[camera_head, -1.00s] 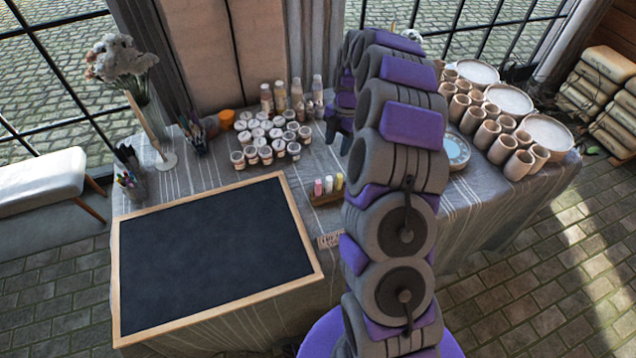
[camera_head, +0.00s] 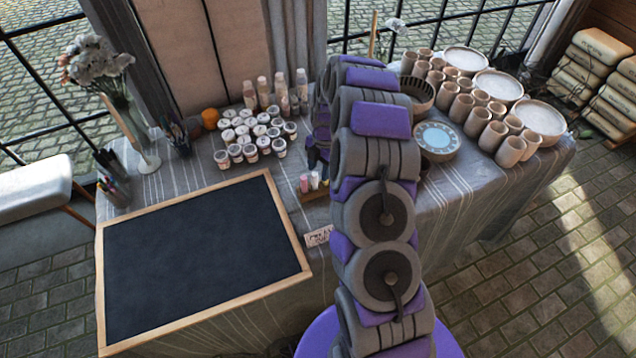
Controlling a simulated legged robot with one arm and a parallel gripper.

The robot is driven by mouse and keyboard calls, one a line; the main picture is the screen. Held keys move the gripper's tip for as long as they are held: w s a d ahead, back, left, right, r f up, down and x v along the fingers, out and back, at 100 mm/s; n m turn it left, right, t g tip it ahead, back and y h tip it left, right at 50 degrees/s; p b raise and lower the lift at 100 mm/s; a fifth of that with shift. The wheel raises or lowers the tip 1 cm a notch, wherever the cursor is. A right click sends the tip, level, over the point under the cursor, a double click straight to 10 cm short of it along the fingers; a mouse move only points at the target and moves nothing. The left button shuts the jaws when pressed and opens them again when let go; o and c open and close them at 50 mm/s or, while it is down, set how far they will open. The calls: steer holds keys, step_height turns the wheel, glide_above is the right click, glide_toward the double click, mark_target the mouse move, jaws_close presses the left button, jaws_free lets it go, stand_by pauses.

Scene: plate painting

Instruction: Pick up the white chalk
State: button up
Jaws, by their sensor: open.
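The white chalk (camera_head: 314,180) stands upright in a small wooden holder (camera_head: 314,195) right of the chalkboard. A pink chalk (camera_head: 304,184) stands just left of it. My gripper (camera_head: 316,162) is open and sits just above and behind the chalks, its fingers partly hidden by my arm. Whether a finger touches the white chalk I cannot tell. The right part of the holder and any chalk there are hidden behind my arm.
A framed blackboard (camera_head: 200,255) lies at the front left. Several paint jars (camera_head: 250,152) and bottles (camera_head: 280,90) stand behind the holder. A painted plate (camera_head: 437,138), a dark bowl (camera_head: 417,92) and several clay cups (camera_head: 480,122) are at right. A small label (camera_head: 318,236) lies in front.

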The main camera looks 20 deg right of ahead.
mark_target(313, 174)
steer(key=a+f, duration=0.1)
steer(key=f, duration=0.1)
steer(key=a+f+b, duration=0.1)
steer(key=shift+s+f, duration=0.1)
steer(key=shift+f, duration=0.3)
steer(key=shift+a+f, duration=0.2)
steer(key=shift+a, duration=0.25)
steer(key=shift+d, duration=0.7)
steer(key=shift+c, duration=1)
steer(key=shift+d, duration=0.25)
steer(key=c, duration=0.3)
steer(key=shift+a, duration=0.75)
jaws_close()
